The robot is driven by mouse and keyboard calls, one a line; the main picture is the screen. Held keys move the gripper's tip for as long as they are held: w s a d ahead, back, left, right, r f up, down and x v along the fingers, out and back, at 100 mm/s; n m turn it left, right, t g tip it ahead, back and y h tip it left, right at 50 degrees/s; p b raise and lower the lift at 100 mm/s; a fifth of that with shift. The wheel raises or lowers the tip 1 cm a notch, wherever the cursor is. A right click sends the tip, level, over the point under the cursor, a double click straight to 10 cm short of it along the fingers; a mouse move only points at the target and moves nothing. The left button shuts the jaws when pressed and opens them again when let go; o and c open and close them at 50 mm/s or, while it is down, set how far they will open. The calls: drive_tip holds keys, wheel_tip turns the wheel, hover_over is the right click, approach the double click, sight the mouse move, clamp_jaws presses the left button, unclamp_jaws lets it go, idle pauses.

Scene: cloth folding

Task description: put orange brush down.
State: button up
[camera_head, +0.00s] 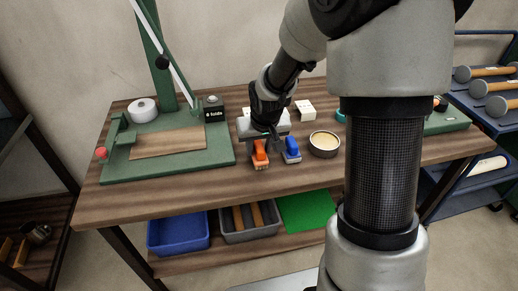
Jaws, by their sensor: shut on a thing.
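My gripper (259,146) is over the middle of the wooden table (300,178), pointing down. It is shut on the orange brush (260,156), which is at or just above the tabletop; I cannot tell whether it touches the wood. A blue brush (291,151) stands on the table just right of the orange one, a small gap apart. The top of the orange brush is partly hidden by my gripper's fingers.
A round bowl (324,145) with pale contents is right of the blue brush. A green fixture (122,172) with a wooden board (168,141) fills the left side. A white block (305,110) lies behind. The table's front strip is clear.

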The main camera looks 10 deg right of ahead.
drive_tip(key=shift+f, duration=0.2)
drive_tip(key=o, duration=1)
drive_tip(key=shift+r, duration=0.1)
